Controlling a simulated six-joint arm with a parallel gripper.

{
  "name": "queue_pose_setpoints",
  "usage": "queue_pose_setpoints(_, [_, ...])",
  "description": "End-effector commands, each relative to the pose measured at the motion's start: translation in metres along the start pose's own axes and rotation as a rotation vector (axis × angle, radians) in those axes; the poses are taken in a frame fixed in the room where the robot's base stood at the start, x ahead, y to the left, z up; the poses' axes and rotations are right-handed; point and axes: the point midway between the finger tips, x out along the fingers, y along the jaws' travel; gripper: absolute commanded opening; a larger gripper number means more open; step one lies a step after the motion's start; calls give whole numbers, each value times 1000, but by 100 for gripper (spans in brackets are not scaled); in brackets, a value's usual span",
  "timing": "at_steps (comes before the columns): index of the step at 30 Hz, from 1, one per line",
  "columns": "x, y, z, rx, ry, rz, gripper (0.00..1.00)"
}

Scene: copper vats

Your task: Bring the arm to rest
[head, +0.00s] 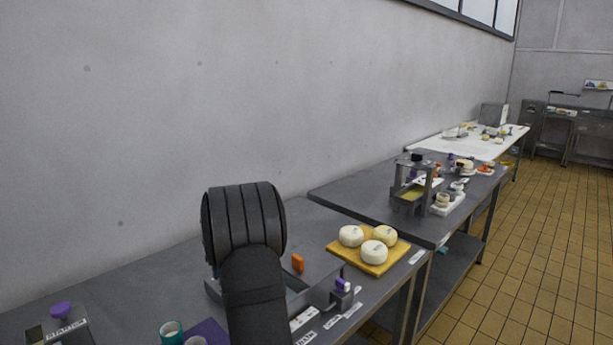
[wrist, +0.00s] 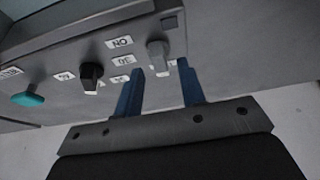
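My gripper (wrist: 160,82) shows in the wrist view with its two blue fingers spread apart and nothing between them. The fingertips point at a grey control panel (wrist: 62,72). A grey knob (wrist: 157,50) is just beyond the gap between the fingertips; I cannot tell how far off it is. A black knob (wrist: 91,74) and a teal button (wrist: 28,98) are to the left on the same panel, among white labels. In the head view my dark arm stands over the near bench (head: 140,285), and my gripper is not visible there.
A yellow board (head: 345,254) with three white cheeses lies right of my arm. An orange item (head: 297,262) and a shallow grey tray (head: 318,268) are close beside the arm. A teal cup (head: 171,332) and a purple-topped box (head: 62,322) are at the left. Further benches run back right.

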Motion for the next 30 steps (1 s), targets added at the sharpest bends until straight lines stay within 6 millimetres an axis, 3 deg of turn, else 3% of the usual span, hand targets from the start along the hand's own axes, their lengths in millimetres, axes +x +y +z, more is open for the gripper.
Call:
queue_pose_setpoints(23, [-156, 0, -1, -1, 5, 4, 36])
queue_pose_setpoints(30, [-108, 0, 1, 0, -3, -2, 36])
